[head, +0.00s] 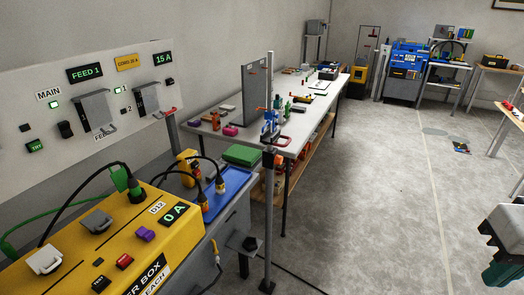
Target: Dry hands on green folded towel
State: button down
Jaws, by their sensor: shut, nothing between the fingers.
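The green folded towel (243,155) lies on the left, at the far end of the grey cabinet behind the blue tray. It looks flat and stacked, with nothing on it. My gripper (500,273) shows at the bottom right corner, partly cut off by the picture's edge. It has a pale casing, a dark end and dark green tips, and it is shut and empty. It is far to the right of the towel and apart from it.
A yellow power box (120,235) with cables stands at front left, beside a blue tray (232,185). A metal post (268,215) rises right of the towel. A long workbench (318,118) with tools runs behind. The grey floor (385,210) on the right is mostly clear.

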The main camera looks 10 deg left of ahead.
aim_at(240, 154)
jog(key=z, duration=0.15)
jog(key=k, duration=0.7)
jog(key=u, duration=0.85)
jog(key=i, duration=1)
jog(key=z, duration=0.6)
jog(key=k, duration=1.25)
jog(key=z, duration=0.85)
jog(key=i, duration=1.95)
